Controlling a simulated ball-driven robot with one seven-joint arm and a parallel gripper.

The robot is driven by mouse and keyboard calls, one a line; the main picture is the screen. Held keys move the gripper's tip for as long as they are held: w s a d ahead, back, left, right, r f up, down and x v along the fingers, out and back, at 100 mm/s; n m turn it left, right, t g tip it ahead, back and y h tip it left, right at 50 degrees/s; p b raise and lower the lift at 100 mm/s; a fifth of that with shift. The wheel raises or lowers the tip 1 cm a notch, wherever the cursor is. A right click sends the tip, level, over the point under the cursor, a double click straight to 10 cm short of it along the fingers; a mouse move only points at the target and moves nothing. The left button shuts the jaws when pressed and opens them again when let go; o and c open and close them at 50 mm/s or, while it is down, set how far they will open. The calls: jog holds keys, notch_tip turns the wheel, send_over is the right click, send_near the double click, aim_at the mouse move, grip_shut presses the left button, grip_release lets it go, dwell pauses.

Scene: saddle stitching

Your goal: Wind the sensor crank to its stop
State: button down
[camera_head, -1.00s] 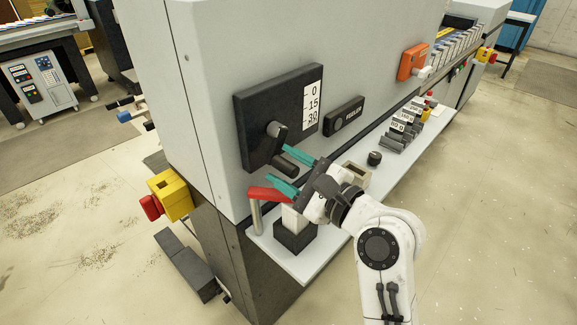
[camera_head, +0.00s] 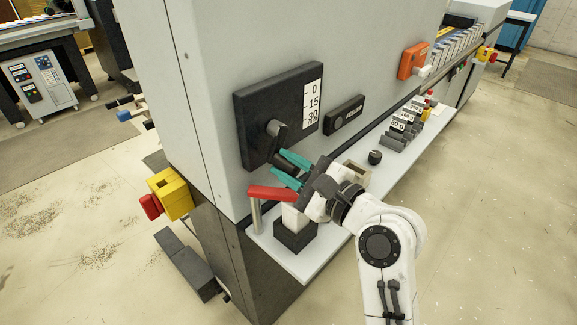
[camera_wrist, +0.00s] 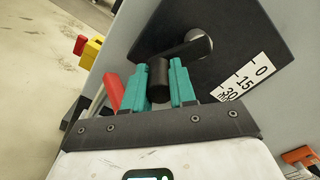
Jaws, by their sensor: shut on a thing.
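The sensor crank is a dark arm (camera_head: 279,138) with a round black handle, on a black square panel (camera_head: 250,105) with a 0, 15, 30 scale (camera_head: 312,103). The arm hangs down from its hub, with the handle at the low end. My gripper (camera_head: 279,162) has teal fingers at the handle. In the wrist view, the black handle (camera_wrist: 158,82) sits between the two fingers, which are shut on it. The crank arm (camera_wrist: 185,50) runs from there to the hub at upper right. Part of the handle is hidden by the fingers.
A red lever (camera_head: 272,193) on a post stands just below my gripper, beside a dark block (camera_head: 295,236) on the pale shelf (camera_head: 345,215). A black knob (camera_head: 375,157) and several grey blocks lie farther right. A yellow box (camera_head: 170,194) juts out at left.

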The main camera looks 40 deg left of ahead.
jog(key=n+b, duration=0.1)
jog(key=w+n, duration=0.1)
jog(key=shift+f+n+b, duration=0.3)
jog(key=shift+f+b, duration=0.1)
jog(key=w+n+b, duration=0.1)
jog(key=n+b, duration=0.1)
jog(key=n, duration=0.1)
jog(key=shift+w+d+f+n, duration=0.1)
jog(key=shift+w+f+n, duration=0.05)
jog(key=shift+w+n, duration=0.2)
jog(key=w+r+n+b, duration=0.4)
jog(key=n+b, duration=0.8)
jog(key=n, duration=0.5)
jog(key=shift+w+d+r, duration=0.25)
jog(key=shift+w+r, duration=0.15)
jog(key=shift+r, duration=0.35)
jog(key=shift+r, duration=0.1)
jog(key=c, duration=0.9)
grip_release()
